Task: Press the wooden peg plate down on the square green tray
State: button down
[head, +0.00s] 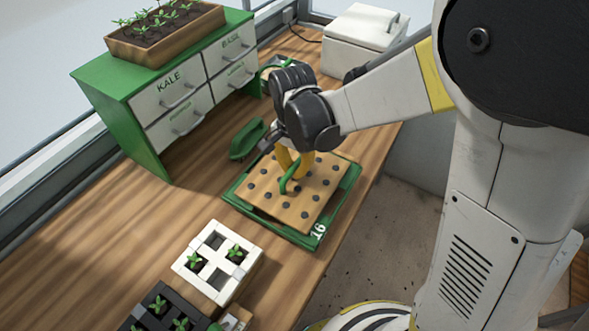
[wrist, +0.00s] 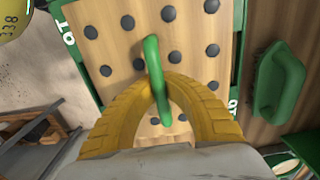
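The wooden peg plate (head: 322,183), dotted with dark round pegs, lies over the square green tray (head: 272,230), which is marked 16. Green rim shows around the plate's edges. I cannot tell whether the plate touches the tray or hovers slightly above it. My gripper (head: 291,170) points down over the plate, its yellow fingers at the plate's green handle (head: 288,187). In the wrist view, the fingers (wrist: 160,87) close in from both sides on the handle (wrist: 153,60). The plate (wrist: 183,14) fills the middle there, with the tray's rim (wrist: 239,45) beside it.
A green brush (head: 246,140) lies left of the tray. A white frame with seedlings (head: 216,226) and a black seedling tray (head: 150,311) stand in front. A green drawer cabinet (head: 150,165) is at the back left, a white box (head: 362,40) at the back. The bench edge runs close on the right.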

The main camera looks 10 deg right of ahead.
jog(key=shift+f+b, duration=0.5)
jog(key=shift+f, duration=0.15)
dwell(0.4)
jog(key=shift+r, duration=0.15)
dwell(0.8)
jog(key=shift+r+p, duration=3.4)
jog(key=shift+r, duration=1.05)
jog(key=shift+f, duration=0.1)
